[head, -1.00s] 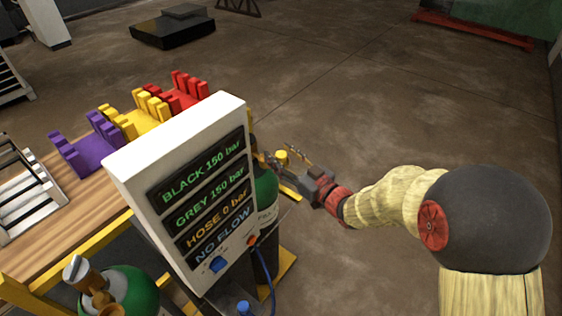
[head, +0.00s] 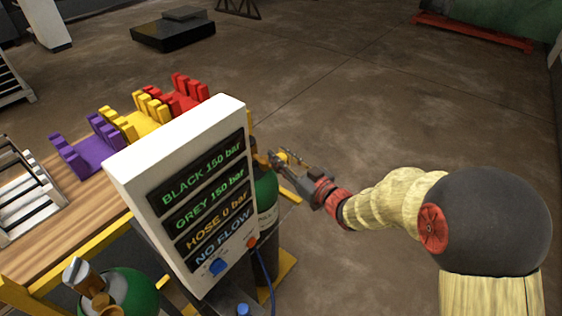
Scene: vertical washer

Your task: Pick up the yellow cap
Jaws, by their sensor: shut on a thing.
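The small yellow cap (head: 282,157) shows at my gripper, just right of the display panel and by the top of a green cylinder. My gripper (head: 281,160) reaches in from the right and is shut on the cap. The cap is small in the picture, and the fingers partly hide it. I cannot tell whether it still touches the cylinder's valve.
The white display panel (head: 190,190) stands close to the left of my gripper and hides part of the green cylinder (head: 266,190). Another green cylinder (head: 128,290) stands at the front left. A wooden bench (head: 75,215) holds purple, yellow and red holders.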

